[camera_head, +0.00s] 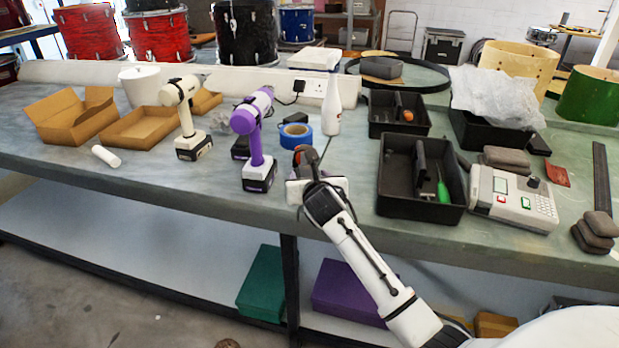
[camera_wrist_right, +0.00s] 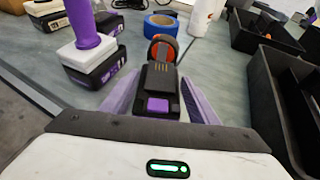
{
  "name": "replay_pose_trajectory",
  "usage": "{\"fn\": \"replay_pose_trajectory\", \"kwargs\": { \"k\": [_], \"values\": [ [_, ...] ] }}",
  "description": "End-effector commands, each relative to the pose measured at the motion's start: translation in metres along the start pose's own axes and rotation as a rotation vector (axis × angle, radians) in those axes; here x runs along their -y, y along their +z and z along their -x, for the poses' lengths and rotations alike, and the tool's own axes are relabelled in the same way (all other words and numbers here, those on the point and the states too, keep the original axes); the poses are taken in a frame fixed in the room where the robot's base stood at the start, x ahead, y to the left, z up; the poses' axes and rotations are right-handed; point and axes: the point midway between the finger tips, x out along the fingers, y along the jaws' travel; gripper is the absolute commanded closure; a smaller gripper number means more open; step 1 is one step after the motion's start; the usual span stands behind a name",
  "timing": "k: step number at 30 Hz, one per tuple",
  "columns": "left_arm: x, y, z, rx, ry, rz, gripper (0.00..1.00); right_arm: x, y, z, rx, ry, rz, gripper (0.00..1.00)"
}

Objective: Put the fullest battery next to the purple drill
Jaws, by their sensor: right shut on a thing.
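The purple drill (camera_head: 253,130) stands upright on the bench, left of my right gripper (camera_head: 308,168). Its black battery base (camera_wrist_right: 95,62) shows in the right wrist view. A loose black battery (camera_head: 241,148) lies just behind the drill. My right gripper is shut on a black battery with a purple patch (camera_wrist_right: 158,103), held between its pale fingers. I cannot read its charge level. An orange and black round thing (camera_wrist_right: 163,47) shows just beyond the held battery; I cannot tell whether they touch. My left gripper is not in view.
A white drill (camera_head: 185,115) stands left of the purple one. Blue tape (camera_head: 296,136) and a white bottle (camera_head: 332,105) stand behind my gripper. Black bins (camera_head: 392,208) and a grey device (camera_head: 512,200) are to the right.

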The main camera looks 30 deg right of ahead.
Motion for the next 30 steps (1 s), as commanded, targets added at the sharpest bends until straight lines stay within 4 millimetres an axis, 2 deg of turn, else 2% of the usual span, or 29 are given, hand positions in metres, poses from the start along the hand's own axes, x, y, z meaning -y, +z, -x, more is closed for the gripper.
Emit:
{"fn": "replay_pose_trajectory", "kwargs": {
  "k": [5, 6, 8, 9, 20, 23, 30],
  "values": [
    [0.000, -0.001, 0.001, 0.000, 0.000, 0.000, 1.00, 0.000, 0.001, 0.000, 0.005, 0.001, 0.000, 0.82],
    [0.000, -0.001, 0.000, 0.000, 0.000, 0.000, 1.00, 0.000, -0.001, 0.000, 0.000, 0.000, 0.000, 0.39],
    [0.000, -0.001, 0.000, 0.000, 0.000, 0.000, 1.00, 0.000, -0.001, 0.000, 0.000, 0.000, 0.000, 0.29],
    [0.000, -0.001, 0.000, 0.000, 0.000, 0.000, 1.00, 0.000, -0.001, 0.000, 0.000, 0.000, 0.000, 0.27],
    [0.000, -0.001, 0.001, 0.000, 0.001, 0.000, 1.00, 0.000, 0.001, 0.004, 0.000, 0.000, 0.001, 0.27],
    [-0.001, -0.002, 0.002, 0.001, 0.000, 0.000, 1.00, 0.000, 0.002, 0.016, 0.002, 0.000, 0.001, 0.27],
    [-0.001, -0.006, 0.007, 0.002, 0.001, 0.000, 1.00, 0.000, 0.001, 0.065, 0.001, 0.001, 0.001, 0.27]
  ]
}}
